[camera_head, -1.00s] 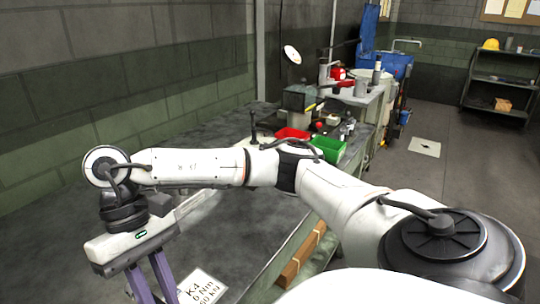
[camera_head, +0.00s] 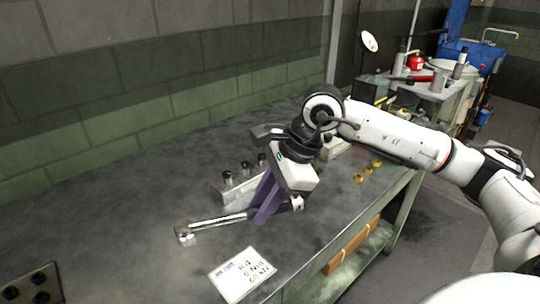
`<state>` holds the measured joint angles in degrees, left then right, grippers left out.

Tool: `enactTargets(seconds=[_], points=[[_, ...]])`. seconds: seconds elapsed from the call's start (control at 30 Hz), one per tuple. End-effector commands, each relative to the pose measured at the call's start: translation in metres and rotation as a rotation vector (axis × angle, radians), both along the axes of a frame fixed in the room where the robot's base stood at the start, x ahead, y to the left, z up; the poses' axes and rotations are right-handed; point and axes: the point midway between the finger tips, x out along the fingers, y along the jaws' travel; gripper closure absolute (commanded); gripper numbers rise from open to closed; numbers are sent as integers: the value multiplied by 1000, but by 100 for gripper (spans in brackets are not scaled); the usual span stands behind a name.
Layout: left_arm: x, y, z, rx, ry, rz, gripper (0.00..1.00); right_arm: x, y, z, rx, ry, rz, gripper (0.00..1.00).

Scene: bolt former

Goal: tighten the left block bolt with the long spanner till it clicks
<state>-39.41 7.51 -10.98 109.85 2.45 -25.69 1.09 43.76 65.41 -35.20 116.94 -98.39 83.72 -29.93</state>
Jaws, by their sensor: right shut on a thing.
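My right gripper (camera_head: 259,212), with purple fingers, comes in from the right and points down over the bench. It is shut on a long silver spanner (camera_head: 220,219), which reaches left across the bench. The spanner's far end is at a small silver piece (camera_head: 185,236); I cannot tell whether this is its head or a separate part. A dark plate with several round bolt heads or holes (camera_head: 33,288) is cut off at the lower left, apart from the spanner. My left gripper is not in view.
A pale rack (camera_head: 236,191) with black-topped pieces (camera_head: 245,167) stands behind the gripper. A white printed card (camera_head: 242,274) lies at the front of the bench (camera_head: 110,215). Several brass rings (camera_head: 367,170) lie to the right. The bench's left middle is clear.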

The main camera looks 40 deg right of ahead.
Motion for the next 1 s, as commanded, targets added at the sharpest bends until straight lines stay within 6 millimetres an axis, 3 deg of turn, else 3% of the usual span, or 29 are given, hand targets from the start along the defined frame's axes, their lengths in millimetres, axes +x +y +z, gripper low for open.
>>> enactTargets(seconds=[0.3,0.5,0.73,1.0], points=[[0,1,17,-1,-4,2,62,26,-29,47,6,-6,-707,100],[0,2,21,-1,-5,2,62,34,-42,64,6,-2,-980,100],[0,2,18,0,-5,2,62,35,-46,62,3,2,-1053,100],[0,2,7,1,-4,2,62,35,-46,48,5,2,-1049,100]])
